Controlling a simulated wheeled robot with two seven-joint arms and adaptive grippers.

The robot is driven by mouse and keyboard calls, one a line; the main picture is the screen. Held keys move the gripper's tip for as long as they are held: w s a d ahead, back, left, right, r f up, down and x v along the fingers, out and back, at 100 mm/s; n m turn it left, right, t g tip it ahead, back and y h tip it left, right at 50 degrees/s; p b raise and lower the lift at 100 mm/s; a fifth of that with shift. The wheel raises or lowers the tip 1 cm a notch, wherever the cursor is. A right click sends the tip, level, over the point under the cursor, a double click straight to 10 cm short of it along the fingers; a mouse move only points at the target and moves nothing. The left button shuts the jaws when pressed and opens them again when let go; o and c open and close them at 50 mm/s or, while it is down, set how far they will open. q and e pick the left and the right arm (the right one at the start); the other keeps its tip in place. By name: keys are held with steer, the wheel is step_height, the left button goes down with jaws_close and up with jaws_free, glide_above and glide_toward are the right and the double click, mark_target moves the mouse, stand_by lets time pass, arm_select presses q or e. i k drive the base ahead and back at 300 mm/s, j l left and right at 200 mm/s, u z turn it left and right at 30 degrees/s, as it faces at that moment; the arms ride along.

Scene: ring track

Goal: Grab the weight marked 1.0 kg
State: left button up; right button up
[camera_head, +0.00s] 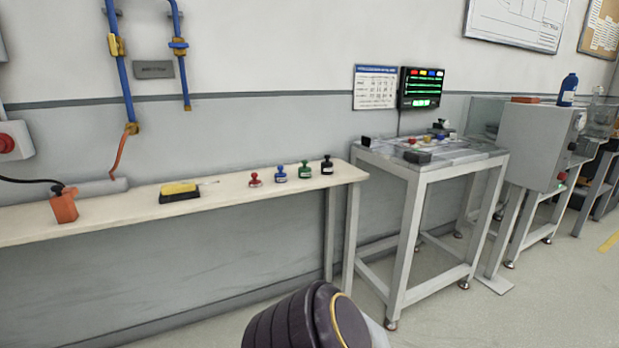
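Several small knobbed weights stand in a row at the right end of a long cream shelf (110,207). They are a red one (255,180), a blue one (280,174), a green one (305,170) and a black one (327,165). The blue, green and black ones seem to bear pale labels, but the markings are too small to read, so I cannot tell which is 1.0 kg. Neither of my grippers is in view. A dark rounded part of my own body shows at the bottom centre.
An orange block-like object (64,207) and a yellow-and-black item (180,191) sit further left on the shelf. A grey-framed table (445,160) with small items stands right of it, then a grey machine (535,147). Open floor lies at the lower right.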

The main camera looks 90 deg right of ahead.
mark_target(326, 166)
steer(key=k+l+z, duration=0.15)
steer(key=l+z, duration=0.25)
steer(key=k+l+z, duration=0.1)
steer(key=l+z, duration=0.15)
steer(key=z, duration=0.15)
steer(key=l+z, duration=1.25)
steer(key=i+j, duration=0.05)
steer(key=j, duration=0.05)
